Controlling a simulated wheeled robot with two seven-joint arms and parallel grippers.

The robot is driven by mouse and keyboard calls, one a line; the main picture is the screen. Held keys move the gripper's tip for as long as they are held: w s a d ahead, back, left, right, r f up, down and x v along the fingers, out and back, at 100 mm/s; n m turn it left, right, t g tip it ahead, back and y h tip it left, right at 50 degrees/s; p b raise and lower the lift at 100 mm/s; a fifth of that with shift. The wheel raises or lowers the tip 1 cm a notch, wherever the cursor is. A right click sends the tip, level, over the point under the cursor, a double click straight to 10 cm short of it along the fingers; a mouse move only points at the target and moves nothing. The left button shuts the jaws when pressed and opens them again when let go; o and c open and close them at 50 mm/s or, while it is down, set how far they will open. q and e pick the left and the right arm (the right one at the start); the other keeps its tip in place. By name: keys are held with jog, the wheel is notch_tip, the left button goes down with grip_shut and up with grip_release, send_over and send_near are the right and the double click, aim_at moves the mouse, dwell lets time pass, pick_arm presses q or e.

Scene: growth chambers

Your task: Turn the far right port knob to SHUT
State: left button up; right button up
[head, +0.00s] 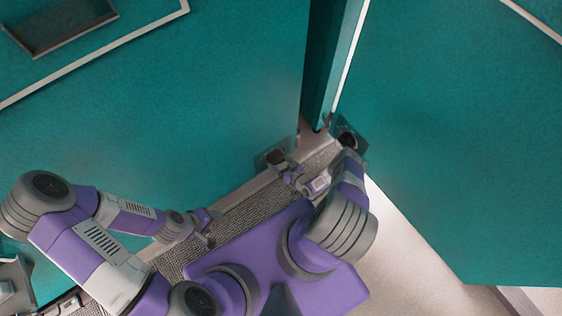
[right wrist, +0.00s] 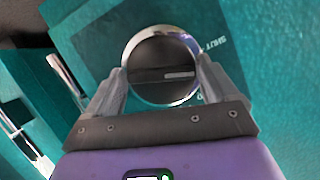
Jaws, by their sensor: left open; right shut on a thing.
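In the right wrist view a round knob (right wrist: 150,58) with a chrome rim and dark face sits between the fingers of my right gripper (right wrist: 163,85), which is shut on it. Its bar lies nearly level in that picture, with a white mark towards the right. A label reading SHUT (right wrist: 213,43) is up and right of it; a partly hidden label is lower right. In the head view my right gripper (head: 289,177) is at the dark knob (head: 276,157) on the teal wall. My left gripper (head: 211,227) is open and empty, lower left.
Another dark round fitting (head: 347,139) sits on a plate right of the gripped knob, partly behind my right arm. A teal post (head: 325,60) rises between teal panels. A grey grated strip (head: 235,215) runs along the wall. Pale floor (head: 400,250) is clear at lower right.

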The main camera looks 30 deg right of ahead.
jog(key=shift+n+h+p, duration=0.3)
jog(key=shift+n+h, duration=0.4)
jog(key=shift+n, duration=0.4)
jog(key=o, duration=0.8)
jog(key=shift+a, duration=0.1)
